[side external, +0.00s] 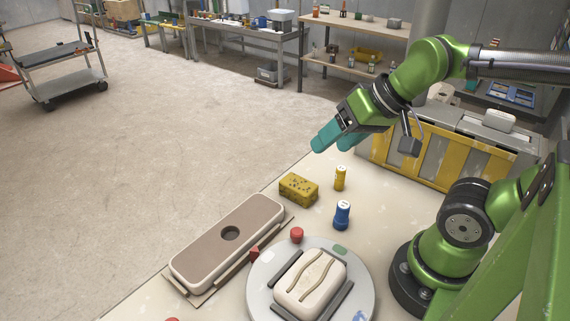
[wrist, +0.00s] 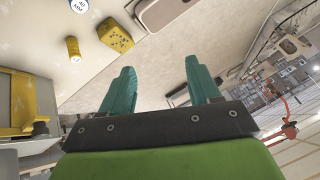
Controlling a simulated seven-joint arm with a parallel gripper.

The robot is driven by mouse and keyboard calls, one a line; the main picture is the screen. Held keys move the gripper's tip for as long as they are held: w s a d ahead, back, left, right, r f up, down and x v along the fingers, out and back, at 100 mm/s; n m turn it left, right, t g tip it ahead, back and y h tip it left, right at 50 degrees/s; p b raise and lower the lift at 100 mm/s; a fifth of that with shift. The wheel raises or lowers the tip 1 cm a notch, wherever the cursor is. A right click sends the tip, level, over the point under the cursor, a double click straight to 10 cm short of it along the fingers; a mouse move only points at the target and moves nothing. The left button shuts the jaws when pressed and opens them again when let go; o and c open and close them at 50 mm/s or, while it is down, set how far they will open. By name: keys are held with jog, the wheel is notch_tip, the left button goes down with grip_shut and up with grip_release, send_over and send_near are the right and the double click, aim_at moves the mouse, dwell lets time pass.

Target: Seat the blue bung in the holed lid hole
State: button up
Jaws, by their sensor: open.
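The blue bung (side external: 342,215) stands upright on the cream table, right of the lid in the side view. Its white-marked top shows at the upper left edge of the wrist view (wrist: 79,6). The holed lid (side external: 262,210) is a long, rounded cream piece with a brown top and one dark round hole (side external: 230,233). The hole looks empty. Part of the lid shows at the top of the wrist view (wrist: 165,14). My gripper (side external: 322,146) is open and empty, high above the table and beyond the bung. Its teal fingers are spread apart in the wrist view (wrist: 160,68).
A yellow bung (side external: 340,178) and a speckled yellow block (side external: 299,189) stand near the blue bung. A yellow-fronted cabinet (side external: 420,165) stands behind.

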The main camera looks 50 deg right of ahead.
aim_at(343, 203)
jog(key=d+f+g, duration=0.2)
jog(key=f, duration=0.3)
jog(key=d+f+g+h, duration=0.1)
jog(key=f+g, duration=0.1)
jog(key=f, duration=0.3)
jog(key=d+f+n+g+h, duration=0.1)
jog(key=d+f+g, duration=0.1)
jog(key=f, duration=0.3)
jog(key=shift+s+d+f+g, duration=0.3)
jog(key=shift+s+f+g, duration=0.05)
jog(key=shift+g, duration=0.25)
jog(key=shift+w+d+f, duration=0.1)
jog(key=shift+w+f, duration=0.05)
jog(key=shift+f, duration=2.75)
jog(key=shift+c, duration=0.3)
